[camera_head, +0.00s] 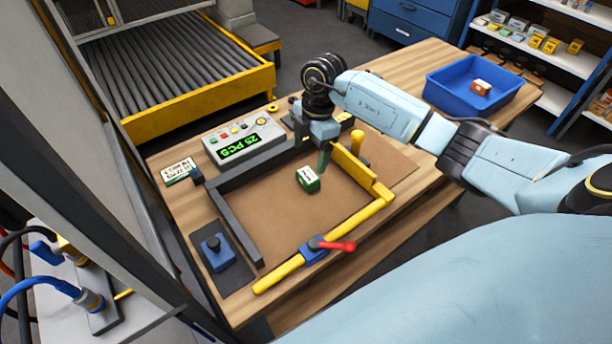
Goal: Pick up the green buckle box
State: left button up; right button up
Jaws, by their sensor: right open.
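The green buckle box (308,180), with a white label on top, lies on the brown board (262,200) inside the frame on the workbench. My right gripper (323,160) points down just above and behind the box, at its upper right in the picture. It is open, with nothing seen between its fingers. A small gap seems to separate it from the box, but I cannot tell the exact distance. My left gripper is not in view.
A dark rail (232,222) and a yellow clamp bar (345,231) with a red handle border the board. A counter panel (243,139) stands behind. A blue bin (447,95) holding an orange-and-white box (481,88) stands at the right. A roller conveyor (160,60) is at the back left.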

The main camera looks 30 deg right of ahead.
aim_at(308, 174)
jog(key=f, duration=0.2)
jog(key=shift+a+f, duration=0.25)
jog(key=shift+f, duration=0.05)
jog(key=shift+s+f, duration=0.1)
jog(key=shift+f, duration=0.6)
notch_tip(308, 174, down, 4)
jog(key=shift+a+r, duration=0.1)
jog(key=shift+r, duration=0.05)
jog(key=shift+f, duration=0.3)
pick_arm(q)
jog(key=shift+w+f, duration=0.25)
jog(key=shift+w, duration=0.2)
pick_arm(e)
jog(key=c, duration=1.1)
